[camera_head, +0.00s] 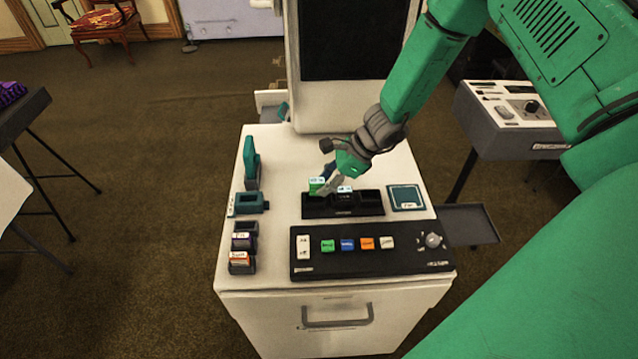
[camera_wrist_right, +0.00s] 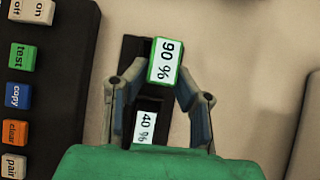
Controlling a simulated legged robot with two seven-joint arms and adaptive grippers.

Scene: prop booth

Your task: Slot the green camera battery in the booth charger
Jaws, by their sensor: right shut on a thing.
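The green battery (camera_head: 316,188) has a white label on top; it reads 90 % in the right wrist view (camera_wrist_right: 165,62). My right gripper (camera_head: 324,183) is shut on it, one finger on each side in the wrist view (camera_wrist_right: 164,82). The battery is upright at the left bay of the black charger (camera_head: 343,212), standing higher than the battery beside it. I cannot tell how deep it sits. A battery marked 40 % (camera_wrist_right: 145,126) is in the middle bay. The right bay looks empty. My left gripper is not in view.
A black panel (camera_head: 420,262) with coloured buttons lies in front of the charger. A teal square pad (camera_head: 406,197) is to its right. Teal holders (camera_head: 250,204) and dark labelled blocks (camera_head: 242,262) line the left edge of the white cabinet top (camera_head: 284,150).

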